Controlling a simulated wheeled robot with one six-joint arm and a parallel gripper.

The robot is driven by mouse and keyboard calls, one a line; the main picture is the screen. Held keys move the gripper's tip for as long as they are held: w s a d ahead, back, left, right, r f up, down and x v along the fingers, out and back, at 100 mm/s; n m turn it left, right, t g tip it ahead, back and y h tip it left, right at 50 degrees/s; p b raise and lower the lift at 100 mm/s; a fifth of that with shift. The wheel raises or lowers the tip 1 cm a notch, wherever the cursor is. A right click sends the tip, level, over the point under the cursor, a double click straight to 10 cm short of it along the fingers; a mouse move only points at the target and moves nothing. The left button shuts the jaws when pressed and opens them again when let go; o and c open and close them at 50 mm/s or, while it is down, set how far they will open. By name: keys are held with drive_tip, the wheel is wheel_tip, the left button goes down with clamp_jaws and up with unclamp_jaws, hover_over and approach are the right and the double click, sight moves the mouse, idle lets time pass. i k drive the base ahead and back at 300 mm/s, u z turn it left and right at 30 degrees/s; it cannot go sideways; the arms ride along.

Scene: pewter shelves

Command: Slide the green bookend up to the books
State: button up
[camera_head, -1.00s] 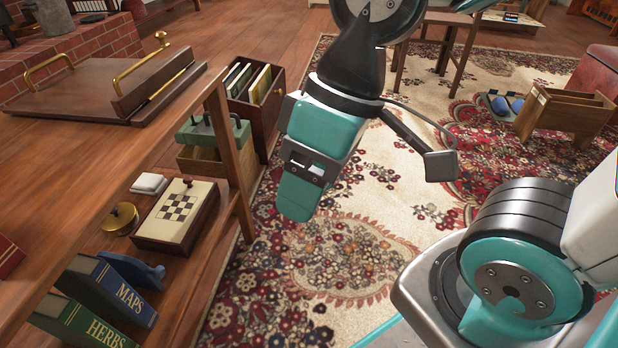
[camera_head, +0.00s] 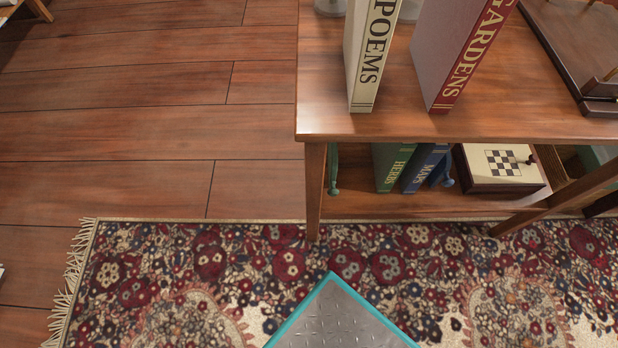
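The green bookend (camera_head: 333,169) stands on the lower shelf (camera_head: 375,205) at its left end, close to the shelf's front left leg. Only a narrow part of it shows. To its right, across a gap, stand the green HERBS book (camera_head: 391,167) and the blue MAPS book (camera_head: 424,167). The MAPS book leans. A blue bookend (camera_head: 442,172) is at the right side of MAPS. My gripper is not in view.
On the top shelf (camera_head: 330,95) stand a cream POEMS book (camera_head: 370,55) and a red GARDENS book (camera_head: 462,50). A chessboard-topped box (camera_head: 500,168) sits right of the blue bookend. The front left leg (camera_head: 314,190) borders the lower shelf.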

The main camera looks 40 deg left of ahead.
sight(332, 149)
drive_tip(key=u, duration=1.35)
